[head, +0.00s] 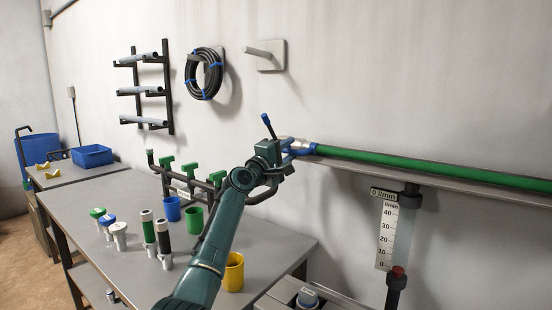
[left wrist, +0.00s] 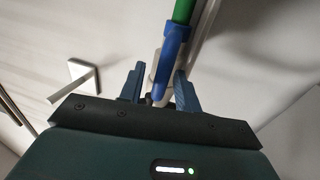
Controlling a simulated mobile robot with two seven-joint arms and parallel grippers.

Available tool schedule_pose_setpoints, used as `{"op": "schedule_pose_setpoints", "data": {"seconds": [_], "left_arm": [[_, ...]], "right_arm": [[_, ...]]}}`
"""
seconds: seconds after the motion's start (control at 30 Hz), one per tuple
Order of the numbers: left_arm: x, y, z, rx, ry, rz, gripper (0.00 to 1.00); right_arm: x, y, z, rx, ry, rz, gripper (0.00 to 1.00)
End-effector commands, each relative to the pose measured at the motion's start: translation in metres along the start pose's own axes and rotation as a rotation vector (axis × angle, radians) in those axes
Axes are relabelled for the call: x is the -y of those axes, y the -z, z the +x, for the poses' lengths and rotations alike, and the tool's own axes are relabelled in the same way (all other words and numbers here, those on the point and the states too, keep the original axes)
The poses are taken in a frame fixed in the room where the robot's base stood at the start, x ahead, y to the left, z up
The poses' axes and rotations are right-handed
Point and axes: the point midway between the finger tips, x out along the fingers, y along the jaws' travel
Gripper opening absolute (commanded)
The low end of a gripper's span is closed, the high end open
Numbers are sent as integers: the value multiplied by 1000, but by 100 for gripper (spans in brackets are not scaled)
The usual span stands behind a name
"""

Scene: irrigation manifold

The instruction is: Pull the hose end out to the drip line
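A coiled black hose (head: 204,74) with blue ties hangs on the wall; I cannot make out its loose end. A green line (head: 420,170) runs along the wall ledge at right, ending at its left in a blue collar (head: 303,148) and a pale fitting. The green line (left wrist: 183,12) and a curved blue part (left wrist: 171,58) also show in the left wrist view. My left gripper (head: 278,152) is at this end of the line. Its fingers stand apart on either side of the pale fitting and blue part, with a gap visible at right. My right gripper is out of view.
A grey bench (head: 130,262) holds green-handled valves (head: 190,169), coloured cups (head: 234,272) and several small fittings. A flow gauge (head: 387,235) stands below the ledge (head: 450,186). A wall peg (head: 270,55) and pipe rack (head: 146,90) are above.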

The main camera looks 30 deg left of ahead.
Motion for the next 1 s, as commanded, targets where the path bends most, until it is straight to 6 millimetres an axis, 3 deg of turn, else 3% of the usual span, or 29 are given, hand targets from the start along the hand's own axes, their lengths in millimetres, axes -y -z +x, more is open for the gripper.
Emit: {"op": "schedule_pose_setpoints", "data": {"seconds": [0.17, 0.7, 1.0], "left_arm": [[1, 0, -19, -1, 1, 2, 33], [0, 1, -113, -4, -2, 3, 33], [-2, 1, -129, -4, -3, 1, 33]], "right_arm": [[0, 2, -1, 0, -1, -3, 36], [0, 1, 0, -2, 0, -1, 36], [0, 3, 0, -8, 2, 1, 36]]}}
